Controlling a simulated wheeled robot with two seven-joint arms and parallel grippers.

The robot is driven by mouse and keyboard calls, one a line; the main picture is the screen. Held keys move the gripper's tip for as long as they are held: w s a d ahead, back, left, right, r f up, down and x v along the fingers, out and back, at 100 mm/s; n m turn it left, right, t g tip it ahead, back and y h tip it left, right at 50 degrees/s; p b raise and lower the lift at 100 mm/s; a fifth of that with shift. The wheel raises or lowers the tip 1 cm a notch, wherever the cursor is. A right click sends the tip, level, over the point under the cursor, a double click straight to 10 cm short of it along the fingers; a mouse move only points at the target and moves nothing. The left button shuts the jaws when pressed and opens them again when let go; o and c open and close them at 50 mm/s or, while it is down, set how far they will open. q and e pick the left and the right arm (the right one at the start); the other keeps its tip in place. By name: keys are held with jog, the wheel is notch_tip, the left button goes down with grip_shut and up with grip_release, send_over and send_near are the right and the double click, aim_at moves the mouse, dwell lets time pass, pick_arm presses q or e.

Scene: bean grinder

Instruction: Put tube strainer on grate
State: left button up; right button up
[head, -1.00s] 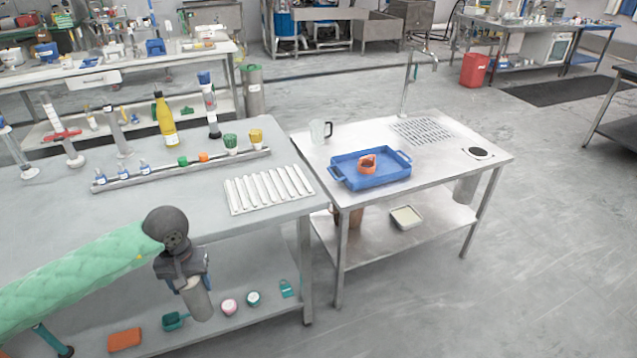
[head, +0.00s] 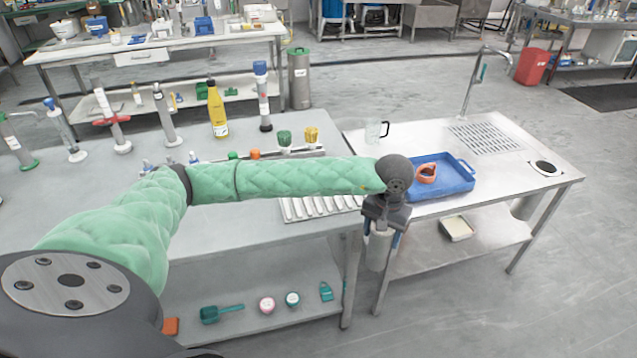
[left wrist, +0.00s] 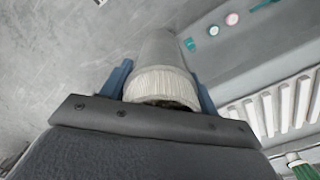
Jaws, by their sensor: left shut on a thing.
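My left gripper (head: 380,228) is shut on a pale grey cylinder, which I take as the tube strainer (head: 378,254). It hangs nearly upright below the jaws, in front of the gap between the two tables. In the left wrist view the strainer (left wrist: 163,78) sits between the blue fingers (left wrist: 158,92), its ribbed white end close to the gripper. The grate (head: 485,138) is a slotted panel in the steel table, behind and right of the gripper; nothing lies on it. My right gripper is not in view.
A tall tap (head: 466,95) rises by the grate. A white ribbed rack (head: 300,210) lies under my arm.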

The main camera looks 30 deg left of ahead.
pick_arm(q)
jog(key=w+a+r+n+p, duration=0.2)
jog(key=w+a+r+n, duration=0.35)
jog(key=r+n, duration=0.35)
jog(key=w+a+r+n+p, duration=0.35)
jog(key=a+r+n, duration=0.3)
jog(key=r, duration=0.45)
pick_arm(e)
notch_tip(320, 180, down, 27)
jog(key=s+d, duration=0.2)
pick_arm(q)
jog(key=s+a+f+p, duration=0.1)
jog(key=a+f+p, duration=0.6)
jog(key=a+f, duration=0.3)
jog(key=shift+a+f+n, duration=0.35)
jog(key=shift+a, duration=0.3)
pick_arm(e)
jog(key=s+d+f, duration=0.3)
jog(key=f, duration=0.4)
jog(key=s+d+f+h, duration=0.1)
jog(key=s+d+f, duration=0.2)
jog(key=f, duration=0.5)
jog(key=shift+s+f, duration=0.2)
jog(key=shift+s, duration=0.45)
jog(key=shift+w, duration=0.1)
